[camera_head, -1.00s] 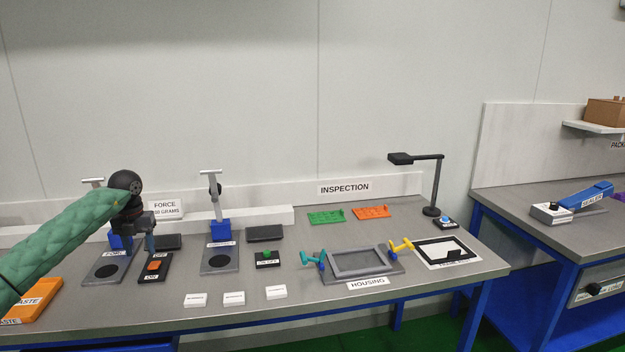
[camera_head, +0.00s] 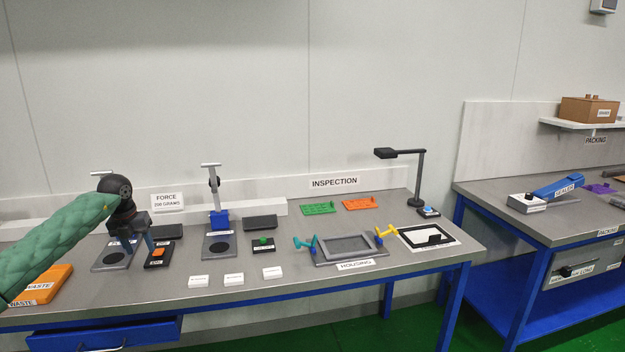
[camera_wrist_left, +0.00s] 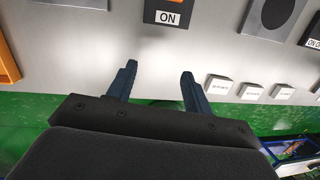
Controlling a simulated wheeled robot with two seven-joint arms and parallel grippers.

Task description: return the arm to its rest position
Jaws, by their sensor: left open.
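My left arm, in a green sleeve, comes in from the left in the head view. My left gripper (camera_head: 138,244) is over the left part of the grey bench (camera_head: 170,287), near the orange-button switch box (camera_head: 157,254). In the left wrist view the two dark fingers (camera_wrist_left: 157,82) stand apart with nothing between them, and bare bench top and the green floor show beyond. The ON switch box (camera_wrist_left: 168,14) is ahead of the fingers. My right gripper is not in view.
Two press stands (camera_head: 219,218) stand behind the gripper. An orange waste tray (camera_head: 52,285) lies at left. Three white blocks (camera_head: 234,279) lie near the front edge. The housing fixture (camera_head: 345,247) and inspection lamp (camera_head: 420,180) are further right. A packing bench (camera_head: 520,190) stands at far right.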

